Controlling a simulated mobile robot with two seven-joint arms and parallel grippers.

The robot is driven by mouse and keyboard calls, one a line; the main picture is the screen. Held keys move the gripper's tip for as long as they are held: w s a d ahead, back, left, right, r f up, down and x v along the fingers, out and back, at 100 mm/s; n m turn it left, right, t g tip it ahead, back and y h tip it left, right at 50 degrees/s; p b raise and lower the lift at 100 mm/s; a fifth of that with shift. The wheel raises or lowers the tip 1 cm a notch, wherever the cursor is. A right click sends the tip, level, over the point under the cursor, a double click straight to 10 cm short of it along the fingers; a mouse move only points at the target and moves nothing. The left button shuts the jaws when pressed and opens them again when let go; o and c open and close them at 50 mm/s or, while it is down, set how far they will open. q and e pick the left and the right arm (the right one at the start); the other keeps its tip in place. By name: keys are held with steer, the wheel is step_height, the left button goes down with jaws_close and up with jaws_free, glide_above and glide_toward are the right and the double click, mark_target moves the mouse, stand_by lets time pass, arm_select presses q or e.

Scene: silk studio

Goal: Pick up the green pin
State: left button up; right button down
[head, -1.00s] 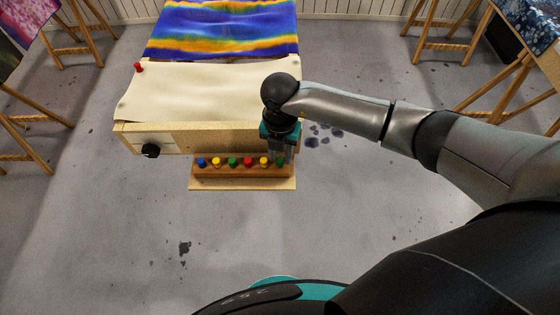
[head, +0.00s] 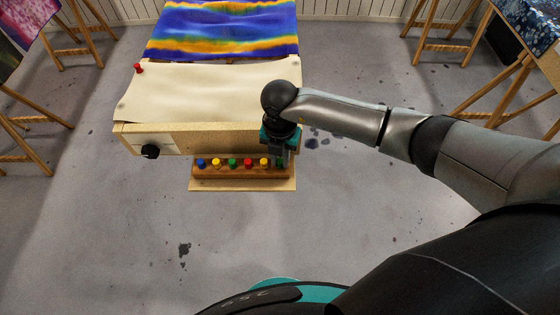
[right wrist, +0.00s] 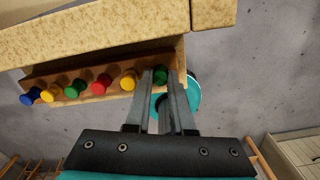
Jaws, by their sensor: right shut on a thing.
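A row of coloured pins stands in a wooden rack (head: 213,172) on a ledge at the front of the table. The green pin at the right end (right wrist: 160,74) is between the fingertips of my right gripper (head: 278,160), which is shut on it. In the right wrist view the fingers of the right gripper (right wrist: 166,80) close around this pin, which still sits at the rack. In the head view the gripper mostly hides it. Another green pin (head: 232,163) stands mid-row between a yellow and a red one. My left gripper is not in view.
A blue pin (head: 201,163), yellow pins (head: 216,162) and a red pin (head: 248,163) share the rack. Behind it is the table with cream cloth (head: 200,92), a red pin (head: 138,68) at its corner and a black knob (head: 150,151) in front. Easels stand at both sides; the floor in front is clear.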

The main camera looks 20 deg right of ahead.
mark_target(280, 161)
step_height(280, 161, up, 20)
steer(key=p, duration=0.2)
stand_by(0.4)
steer(key=shift+p, duration=0.3)
